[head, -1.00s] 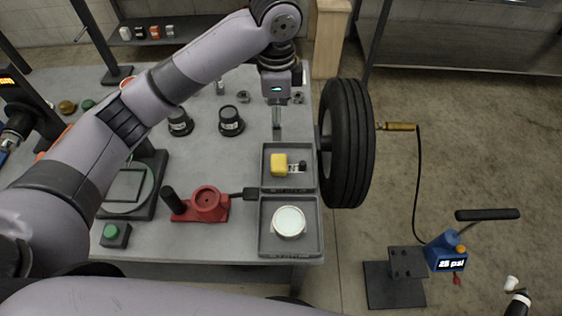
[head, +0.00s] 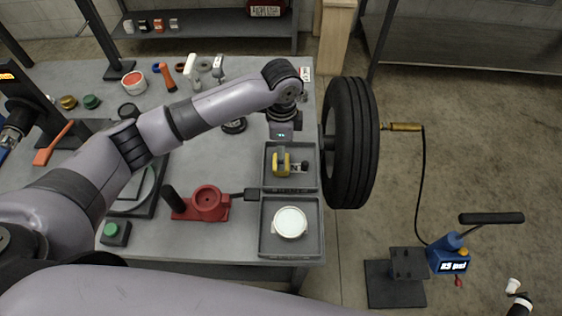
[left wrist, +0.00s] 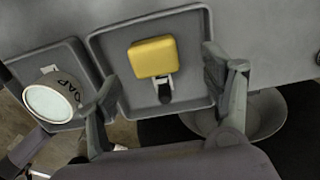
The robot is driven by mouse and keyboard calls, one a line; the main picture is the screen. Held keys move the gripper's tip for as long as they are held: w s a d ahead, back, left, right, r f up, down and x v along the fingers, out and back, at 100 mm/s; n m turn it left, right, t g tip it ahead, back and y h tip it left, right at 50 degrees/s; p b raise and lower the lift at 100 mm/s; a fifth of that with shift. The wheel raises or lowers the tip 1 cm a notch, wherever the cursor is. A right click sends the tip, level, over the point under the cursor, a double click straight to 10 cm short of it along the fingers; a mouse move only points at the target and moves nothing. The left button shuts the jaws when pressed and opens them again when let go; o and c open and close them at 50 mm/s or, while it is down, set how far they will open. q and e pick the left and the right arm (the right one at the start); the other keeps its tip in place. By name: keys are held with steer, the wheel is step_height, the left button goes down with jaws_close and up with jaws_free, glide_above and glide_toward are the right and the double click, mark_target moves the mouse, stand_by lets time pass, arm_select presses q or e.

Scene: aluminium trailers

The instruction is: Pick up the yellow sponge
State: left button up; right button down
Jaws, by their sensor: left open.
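The yellow sponge (head: 278,163) lies in the upper of two grey trays (head: 268,185) at the table's right edge. It also shows whole in the left wrist view (left wrist: 153,57), beside a small tool with a dark end (left wrist: 165,93). My left gripper (head: 281,152) hangs over that tray, and in the head view it partly covers the sponge. In the left wrist view its two fingers (left wrist: 160,82) are spread wide, with the sponge beyond and between them and nothing held. My right gripper is not in view.
A round tin (head: 290,222) sits in the lower tray (head: 267,248). A black tire (head: 349,143) stands close at the trays' right. A red device (head: 208,203) is left of the trays, its black end near them.

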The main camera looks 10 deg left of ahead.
arm_select(q)
steer(key=shift+s+f, duration=0.15)
steer(key=shift+f, duration=0.15)
steer(key=f, duration=0.1)
steer(key=f+p, duration=0.1)
steer(key=f, duration=0.1)
steer(key=shift+s+f+p, duration=0.25)
steer(key=shift+f+p, duration=0.05)
steer(key=shift+f, duration=0.5)
steer(key=c, duration=0.9)
steer(key=shift+r, duration=0.1)
step_height(320, 180, up, 20)
steer(key=shift+f+b, duration=0.1)
steer(key=shift+b, duration=1.15)
steer(key=o, duration=0.3)
steer(key=c, duration=0.5)
